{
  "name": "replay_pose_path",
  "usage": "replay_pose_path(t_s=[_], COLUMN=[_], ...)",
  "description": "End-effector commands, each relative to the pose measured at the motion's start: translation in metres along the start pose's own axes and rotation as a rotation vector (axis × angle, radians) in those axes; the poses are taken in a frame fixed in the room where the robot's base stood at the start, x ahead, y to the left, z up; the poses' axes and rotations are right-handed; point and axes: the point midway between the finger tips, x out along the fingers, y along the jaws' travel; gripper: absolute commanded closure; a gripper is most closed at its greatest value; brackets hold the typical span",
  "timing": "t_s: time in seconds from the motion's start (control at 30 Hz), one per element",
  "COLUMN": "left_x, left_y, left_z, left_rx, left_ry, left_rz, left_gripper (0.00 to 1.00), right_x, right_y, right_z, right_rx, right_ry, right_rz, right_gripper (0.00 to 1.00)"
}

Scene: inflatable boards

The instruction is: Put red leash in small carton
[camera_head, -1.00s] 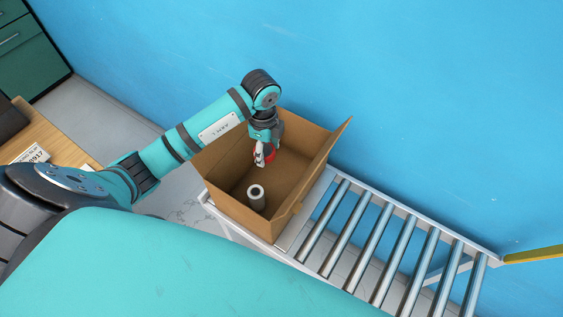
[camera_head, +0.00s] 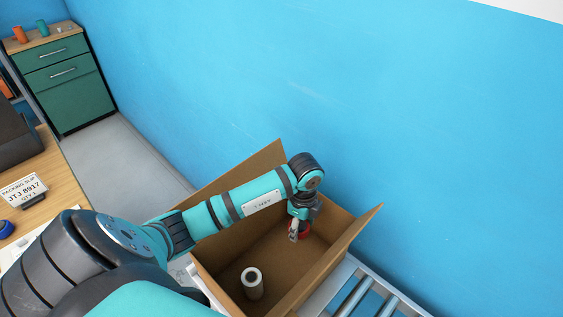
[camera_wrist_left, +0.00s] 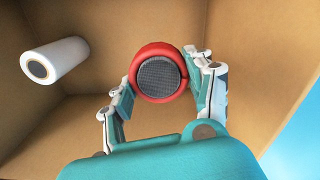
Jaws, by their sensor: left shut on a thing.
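The red leash (camera_wrist_left: 158,72) is a round red coil with a dark centre, held between the fingers of my left gripper (camera_wrist_left: 160,84) in the left wrist view. In the head view the left gripper (camera_head: 298,229) points down inside the open carton (camera_head: 232,244), and a little red of the leash (camera_head: 304,232) shows beside its fingers. The carton is brown with its flaps up. I cannot tell whether the leash touches the carton floor. My right gripper is not in view.
A white roll (camera_head: 252,284) stands in the carton, near its front corner. The carton sits on a roller conveyor (camera_head: 352,300) against the blue wall. A wooden desk (camera_head: 62,178) with a packing slip sign (camera_head: 24,190) is at left, and a green drawer cabinet (camera_head: 68,90) stands behind.

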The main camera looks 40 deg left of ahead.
Motion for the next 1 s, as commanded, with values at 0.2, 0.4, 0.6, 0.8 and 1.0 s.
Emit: replay_pose_path(t_s=[0.2, 0.4, 0.6, 0.8, 1.0], left_x=[0.034, 0.068, 0.088, 0.117, 0.125], left_y=[0.001, 0.001, 0.0, 0.0, 0.0], left_z=[0.0, 0.0, 0.0, 0.0, 0.0], left_rx=[-0.002, -0.002, -0.002, -0.002, 0.001], left_ry=[0.0, 0.0, 0.001, 0.001, 0.0], left_rz=[0.002, 0.004, 0.001, 0.001, -0.002], left_gripper=[0.79, 0.79, 0.79, 0.79, 0.79], right_x=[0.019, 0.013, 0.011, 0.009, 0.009], right_y=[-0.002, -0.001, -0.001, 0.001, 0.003], right_z=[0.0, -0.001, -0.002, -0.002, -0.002], right_rx=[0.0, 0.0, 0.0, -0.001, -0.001], right_ry=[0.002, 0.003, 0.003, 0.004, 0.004], right_rz=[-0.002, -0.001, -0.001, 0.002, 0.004], right_gripper=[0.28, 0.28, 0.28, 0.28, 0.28])
